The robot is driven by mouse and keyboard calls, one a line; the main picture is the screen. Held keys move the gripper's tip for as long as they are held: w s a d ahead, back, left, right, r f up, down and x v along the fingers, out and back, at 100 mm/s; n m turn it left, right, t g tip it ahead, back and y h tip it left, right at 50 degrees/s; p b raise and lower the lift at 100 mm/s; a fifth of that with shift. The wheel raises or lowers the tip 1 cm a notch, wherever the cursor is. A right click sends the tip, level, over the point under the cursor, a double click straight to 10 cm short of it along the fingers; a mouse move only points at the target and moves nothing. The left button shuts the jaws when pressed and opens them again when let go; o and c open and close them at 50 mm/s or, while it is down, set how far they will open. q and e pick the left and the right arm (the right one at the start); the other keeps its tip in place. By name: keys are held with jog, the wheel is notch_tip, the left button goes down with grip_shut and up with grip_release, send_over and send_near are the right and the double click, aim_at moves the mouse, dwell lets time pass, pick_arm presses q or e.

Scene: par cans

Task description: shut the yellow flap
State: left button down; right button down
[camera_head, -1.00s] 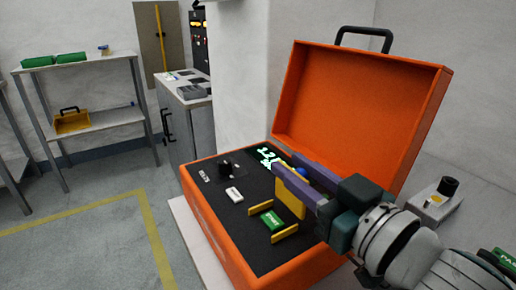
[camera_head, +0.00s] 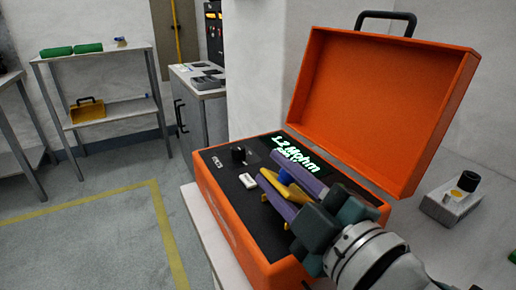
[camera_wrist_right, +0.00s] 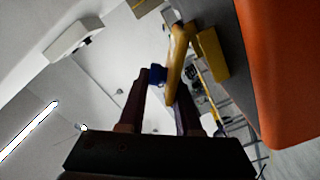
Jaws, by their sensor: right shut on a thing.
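The yellow flap (camera_head: 291,191) is on the black panel of an open orange case. Its edge shows between the two purple fingers of my right gripper (camera_head: 285,182), which is shut on it. The right wrist view also shows the flap (camera_wrist_right: 175,62) edge-on between the fingers. A yellow side piece (camera_wrist_right: 211,54) stands beside it. A small blue part (camera_head: 285,176) shows between the fingers, close to the flap. The green button by the flap is hidden behind my gripper. My left gripper is not in view.
The orange case (camera_head: 228,222) has its lid (camera_head: 385,105) standing open behind the panel. A black knob (camera_head: 239,154), a white switch (camera_head: 248,181) and a lit display (camera_head: 296,155) are on the panel. A grey device (camera_head: 452,203) stands to the right.

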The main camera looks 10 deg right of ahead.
aim_at(265, 219)
jog(key=f+n+b, duration=0.1)
jog(key=a+n+b, duration=0.1)
jog(key=n, duration=0.1)
jog(key=shift+s+a+f+n, duration=0.1)
jog(key=shift+s+f+n, duration=0.1)
jog(key=shift+f+n, duration=0.15)
jog(key=shift+s+a+f+n+b, duration=0.1)
jog(key=shift+f+n+b, duration=0.2)
jog(key=shift+n, duration=0.3)
jog(key=shift+a+f+n+b, duration=0.15)
jog(key=shift+f+n+b, duration=0.1)
jog(key=shift+n+b, duration=0.25)
jog(key=shift+s+a+f+n+b, duration=0.1)
jog(key=shift+f+n+b, duration=0.15)
jog(key=shift+n, duration=0.4)
jog(key=c, duration=0.8)
grip_release()
jog(key=shift+c, duration=0.2)
jog(key=shift+o, duration=0.4)
jog(key=shift+f, duration=0.1)
